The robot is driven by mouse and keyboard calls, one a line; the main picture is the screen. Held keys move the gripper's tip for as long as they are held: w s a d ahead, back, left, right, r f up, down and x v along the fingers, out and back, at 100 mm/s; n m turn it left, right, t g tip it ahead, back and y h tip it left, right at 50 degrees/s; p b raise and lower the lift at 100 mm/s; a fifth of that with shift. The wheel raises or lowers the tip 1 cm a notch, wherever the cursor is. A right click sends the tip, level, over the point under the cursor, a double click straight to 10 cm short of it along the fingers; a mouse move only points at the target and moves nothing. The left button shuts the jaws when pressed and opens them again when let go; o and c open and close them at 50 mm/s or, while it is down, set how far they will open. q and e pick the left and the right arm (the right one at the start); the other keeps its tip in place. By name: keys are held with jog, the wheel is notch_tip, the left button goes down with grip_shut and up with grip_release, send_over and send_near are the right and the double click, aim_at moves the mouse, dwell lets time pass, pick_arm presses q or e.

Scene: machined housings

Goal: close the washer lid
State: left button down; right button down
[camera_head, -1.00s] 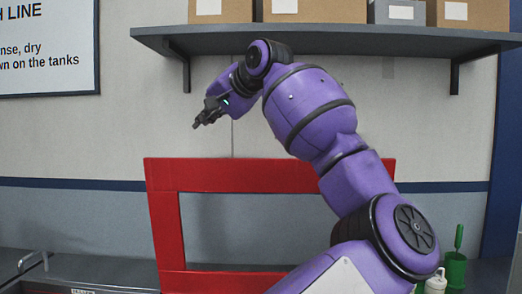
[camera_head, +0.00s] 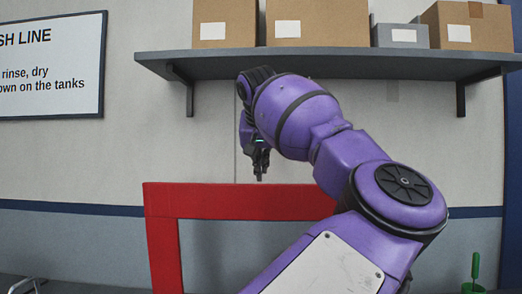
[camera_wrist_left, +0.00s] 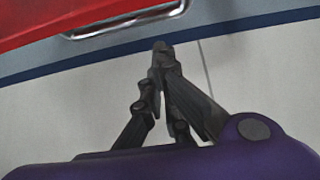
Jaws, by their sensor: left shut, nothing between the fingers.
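The washer lid (camera_head: 240,202) is a red open frame standing raised in the head view, with the wall showing through its window. A strip of red lid (camera_wrist_left: 35,20) with a silver bar handle (camera_wrist_left: 125,20) crosses the top of the left wrist view. My left gripper (camera_head: 261,177) is shut and empty, its fingers pointing down just above the lid's top edge in the head view. In the left wrist view its fingertips (camera_wrist_left: 160,47) are below the handle and apart from it. My arm hides the lid's right side. My right gripper is not in view.
A grey shelf (camera_head: 320,66) with several boxes is on the wall above my arm. A sign (camera_head: 45,65) hangs at left. A metal handle (camera_head: 27,284) shows at bottom left, and a green brush (camera_head: 475,266) at bottom right.

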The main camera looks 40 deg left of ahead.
pick_arm(q)
jog(key=s+d, duration=0.2)
jog(key=s, duration=0.1)
jog(key=shift+s+d+f, duration=0.1)
jog(key=shift+d+f, duration=0.1)
jog(key=shift+d, duration=0.1)
